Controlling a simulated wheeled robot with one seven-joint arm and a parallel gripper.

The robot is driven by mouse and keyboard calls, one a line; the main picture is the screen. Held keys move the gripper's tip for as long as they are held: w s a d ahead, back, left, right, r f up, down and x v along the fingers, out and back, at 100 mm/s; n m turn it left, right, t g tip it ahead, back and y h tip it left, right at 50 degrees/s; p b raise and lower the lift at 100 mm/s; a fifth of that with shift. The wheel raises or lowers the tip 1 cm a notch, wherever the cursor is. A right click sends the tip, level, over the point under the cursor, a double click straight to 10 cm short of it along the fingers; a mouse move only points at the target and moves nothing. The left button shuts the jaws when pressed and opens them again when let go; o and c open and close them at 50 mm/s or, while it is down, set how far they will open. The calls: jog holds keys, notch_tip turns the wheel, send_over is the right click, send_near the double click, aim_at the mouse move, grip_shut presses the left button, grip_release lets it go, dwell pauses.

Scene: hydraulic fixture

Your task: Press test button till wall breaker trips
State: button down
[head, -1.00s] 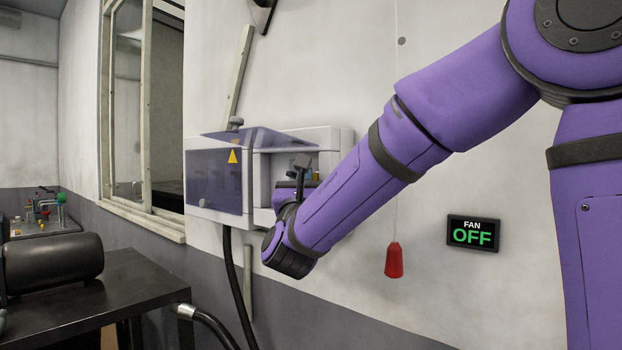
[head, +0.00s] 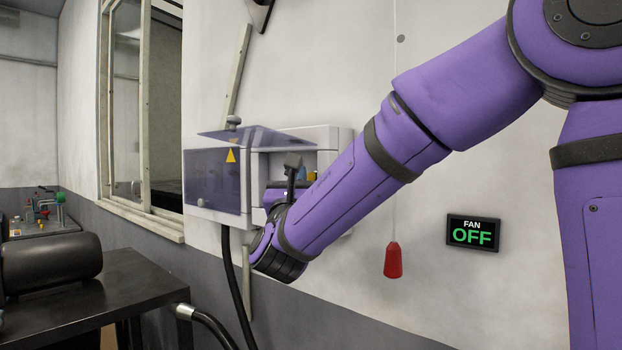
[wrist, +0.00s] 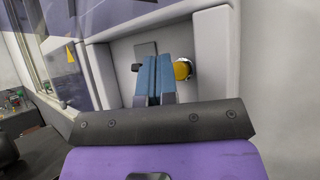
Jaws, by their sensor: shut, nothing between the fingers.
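The wall breaker box (head: 337,140) is a pale grey housing with its tinted cover (head: 213,182) swung open to the left. In the wrist view its recess holds a round yellow button (wrist: 183,69) in a light ring. A dark switch plate with a black lever (wrist: 137,68) sits left of the button. My gripper (wrist: 153,62) is shut and empty, with its blue fingers pointing into the recess, between lever and button in the picture. Contact with either cannot be told. The fingers hide part of the plate. In the head view my forearm partly covers the box.
A red pull handle (head: 393,260) hangs on a cord right of the box. A sign (head: 472,233) reads FAN OFF. A black table (head: 120,290) stands at lower left, with a black cable (head: 234,290) beside it. A window is on the left.

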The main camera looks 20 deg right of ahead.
jog(key=s+a, duration=0.2)
jog(key=a, duration=0.1)
jog(key=shift+a, duration=0.2)
dwell(1.2)
